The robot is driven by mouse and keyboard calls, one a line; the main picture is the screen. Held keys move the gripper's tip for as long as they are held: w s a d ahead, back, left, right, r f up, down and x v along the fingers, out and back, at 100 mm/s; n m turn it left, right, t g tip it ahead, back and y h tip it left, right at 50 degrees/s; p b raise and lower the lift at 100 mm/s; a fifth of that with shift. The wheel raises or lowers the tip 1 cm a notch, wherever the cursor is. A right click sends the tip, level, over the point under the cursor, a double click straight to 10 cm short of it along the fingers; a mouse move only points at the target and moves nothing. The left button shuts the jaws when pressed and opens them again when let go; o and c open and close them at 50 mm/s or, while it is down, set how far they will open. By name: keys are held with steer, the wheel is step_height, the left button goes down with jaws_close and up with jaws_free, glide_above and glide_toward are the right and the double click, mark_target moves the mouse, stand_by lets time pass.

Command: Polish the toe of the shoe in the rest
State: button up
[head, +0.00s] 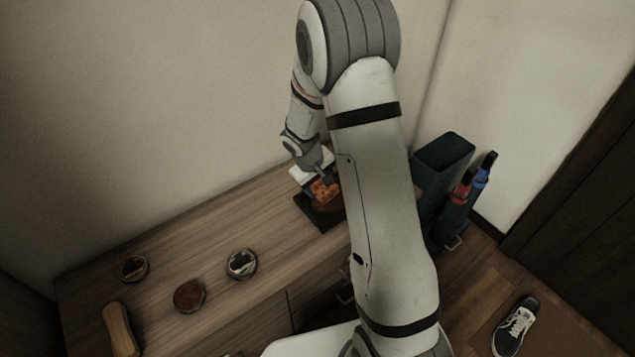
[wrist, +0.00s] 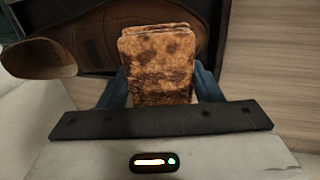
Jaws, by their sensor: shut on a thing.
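My gripper (head: 323,178) is over the far end of the wooden cabinet top, with blue fingers in the wrist view (wrist: 160,90). It is shut on a mottled orange-brown polishing cloth (wrist: 158,62), which also shows in the head view (head: 325,190). A brown leather shoe (wrist: 90,36) lies in the dark rest (head: 316,211), right behind the cloth in the wrist view. The cloth hides part of the shoe, and my arm hides part of the rest. I cannot tell whether cloth and shoe touch. A tan rounded piece (wrist: 38,59) shows at the left of the wrist view.
Three round tins (head: 134,268), (head: 189,295), (head: 242,264) and a wooden-backed brush (head: 120,330) sit on the near cabinet top (head: 205,240). A dark bin (head: 442,165) and umbrellas (head: 480,178) stand right of my arm. A black sneaker (head: 515,325) lies on the floor.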

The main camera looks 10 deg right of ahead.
mark_target(326, 189)
steer(key=shift+s+d+r+b, duration=0.1)
steer(key=shift+s+d+b, duration=0.25)
steer(key=shift+s, duration=0.35)
steer(key=shift+s+d+b, duration=0.25)
steer(key=shift+s+d, duration=0.05)
steer(key=shift+s, duration=0.35)
steer(key=shift+s+d+f+b, duration=0.1)
steer(key=shift+s+d+b, duration=0.35)
steer(key=shift+s, duration=0.25)
steer(key=shift+s+d+f+b, duration=0.1)
steer(key=shift+s+d+b, duration=0.25)
steer(key=shift+s+b, duration=0.25)
steer(key=shift+s, duration=0.1)
steer(key=shift+w+a+p, duration=0.15)
steer(key=shift+w+a, duration=0.35)
steer(key=shift+w, duration=0.5)
steer(key=shift+w+a+p, duration=0.2)
steer(key=shift+w+a, duration=0.35)
steer(key=shift+w, duration=0.4)
steer(key=shift+w+a+p, duration=0.15)
steer(key=shift+w+a, duration=0.35)
steer(key=shift+w, duration=0.5)
steer(key=shift+p+v, duration=1.9)
steer(key=shift+v, duration=1.15)
steer(key=shift+s, duration=0.1)
